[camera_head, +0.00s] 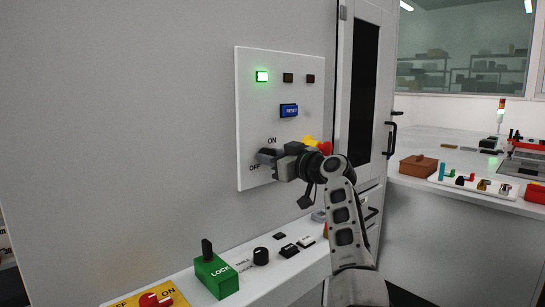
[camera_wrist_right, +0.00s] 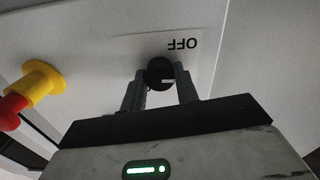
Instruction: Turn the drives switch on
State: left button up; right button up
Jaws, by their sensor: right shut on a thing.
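The white switch panel (camera_head: 245,110) is on the grey cabinet wall, with ON and OFF printed near its lower part. My right gripper (camera_head: 268,156) is at these labels and hides the drives switch in the head view. In the right wrist view the switch is a round black knob (camera_wrist_right: 160,72) beside an upside-down OFF label (camera_wrist_right: 182,44). The fingers of my right gripper (camera_wrist_right: 161,84) are shut on the knob from both sides. A small white mark shows on the knob; I cannot tell its setting clearly. My left gripper is not in view.
A green lamp (camera_head: 262,76) is lit, beside two dark lamps, above a blue RESET button (camera_head: 289,111). A red and yellow stop button (camera_wrist_right: 38,80) is close to my right gripper. A ledge below carries a green LOCK block (camera_head: 216,277) and a black knob (camera_head: 260,254).

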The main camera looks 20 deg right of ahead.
jog(key=shift+m+p, duration=0.35)
jog(key=shift+m, duration=0.65)
pick_arm(q)
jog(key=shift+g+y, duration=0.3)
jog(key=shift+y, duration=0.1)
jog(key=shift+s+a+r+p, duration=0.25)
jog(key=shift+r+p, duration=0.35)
jog(key=shift+p, duration=0.85)
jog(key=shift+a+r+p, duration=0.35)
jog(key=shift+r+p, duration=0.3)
jog(key=shift+p, duration=0.75)
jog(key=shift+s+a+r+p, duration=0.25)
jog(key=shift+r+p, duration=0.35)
jog(key=shift+p, duration=0.85)
pick_arm(e)
jog(key=shift+m, duration=7.7)
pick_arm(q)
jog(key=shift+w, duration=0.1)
pick_arm(e)
jog(key=shift+f, duration=0.1)
jog(key=o, duration=1)
jog(key=shift+s, duration=0.1)
